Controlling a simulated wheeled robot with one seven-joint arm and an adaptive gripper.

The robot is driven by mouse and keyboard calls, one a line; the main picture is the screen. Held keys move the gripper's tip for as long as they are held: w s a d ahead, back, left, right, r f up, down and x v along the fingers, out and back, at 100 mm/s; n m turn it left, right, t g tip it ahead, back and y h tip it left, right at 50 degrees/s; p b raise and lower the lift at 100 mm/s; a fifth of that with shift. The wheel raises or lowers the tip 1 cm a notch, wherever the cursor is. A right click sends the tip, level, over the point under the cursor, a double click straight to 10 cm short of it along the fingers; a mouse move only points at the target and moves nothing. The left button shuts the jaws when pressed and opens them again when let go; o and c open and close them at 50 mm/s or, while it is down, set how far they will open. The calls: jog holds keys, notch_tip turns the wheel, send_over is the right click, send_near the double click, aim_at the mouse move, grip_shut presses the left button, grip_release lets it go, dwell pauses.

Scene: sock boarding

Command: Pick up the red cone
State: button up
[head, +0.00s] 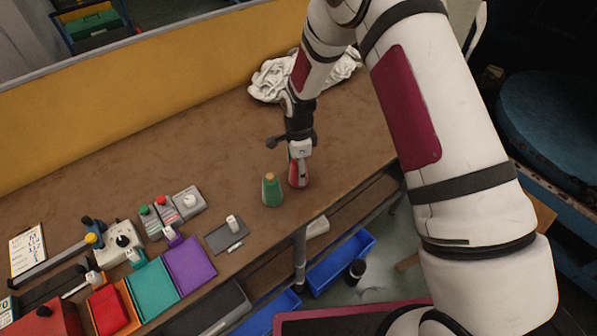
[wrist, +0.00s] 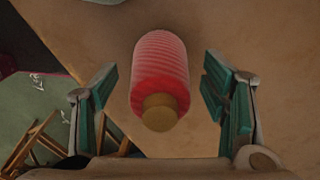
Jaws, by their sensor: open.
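The red cone (head: 298,174) stands on the brown bench near its front edge, partly hidden by my gripper in the head view. In the head view my gripper (head: 300,153) is right over the cone.
A green cone (head: 272,190) stands close to the left of the red one. A grey plate (head: 227,235) with a small white-topped part lies farther left. White cloth (head: 272,80) lies at the back. The bench's front edge is near.

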jog(key=c, duration=1.3)
jog(key=shift+r, duration=0.1)
